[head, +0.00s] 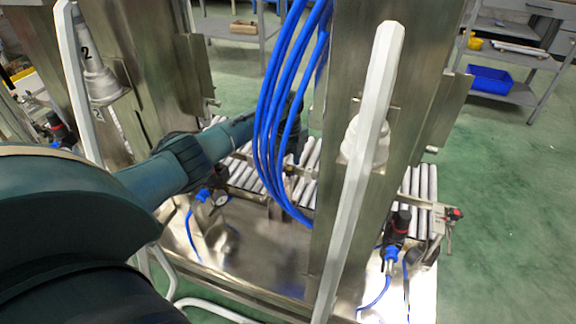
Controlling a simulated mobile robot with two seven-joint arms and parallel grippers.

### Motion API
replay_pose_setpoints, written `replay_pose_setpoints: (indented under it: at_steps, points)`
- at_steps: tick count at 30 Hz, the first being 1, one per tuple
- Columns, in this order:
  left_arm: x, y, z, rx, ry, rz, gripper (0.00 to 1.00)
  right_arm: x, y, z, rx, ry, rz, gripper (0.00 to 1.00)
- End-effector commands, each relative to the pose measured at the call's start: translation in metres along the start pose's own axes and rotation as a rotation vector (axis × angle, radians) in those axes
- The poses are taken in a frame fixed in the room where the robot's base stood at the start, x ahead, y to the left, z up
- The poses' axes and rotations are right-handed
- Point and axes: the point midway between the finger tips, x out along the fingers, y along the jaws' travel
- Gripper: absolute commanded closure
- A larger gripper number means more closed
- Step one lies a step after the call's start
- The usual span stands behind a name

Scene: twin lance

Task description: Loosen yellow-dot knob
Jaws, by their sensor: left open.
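My left arm comes in from the left and reaches between the two metal columns. My left gripper (291,146) is a dark shape largely hidden behind the blue hoses; it is open, and I cannot see anything between its fingers. A regulator with a black knob (401,219) stands at the lower right of the metal bench, and another black-knobbed regulator (219,174) stands left of centre, below my forearm. I cannot make out a yellow dot on either knob. My right gripper is not in view.
Several blue hoses (268,130) hang in front of my left wrist. A white bar (358,180) crosses the right metal column (335,120). Rollers (423,182) run behind the bench (270,262). A blue bin (490,79) sits on a shelf. The green floor at right is clear.

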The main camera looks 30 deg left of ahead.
Motion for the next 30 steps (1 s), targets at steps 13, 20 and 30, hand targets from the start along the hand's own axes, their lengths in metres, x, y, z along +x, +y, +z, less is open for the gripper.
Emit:
replay_pose_setpoints:
  at_steps: [13, 20, 30]
  points:
    - [0.0021, 0.0, -0.0003, 0.0, 0.0, 0.0, 0.57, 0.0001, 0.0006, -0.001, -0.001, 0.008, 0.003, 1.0]
    - [0.0019, 0.0, -0.0002, 0.0, 0.0, 0.0, 0.76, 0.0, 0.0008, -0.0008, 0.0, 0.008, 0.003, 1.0]
    - [-0.0025, 0.0003, -0.001, -0.061, 0.003, 0.002, 0.9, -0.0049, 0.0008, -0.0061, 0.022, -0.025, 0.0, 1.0]
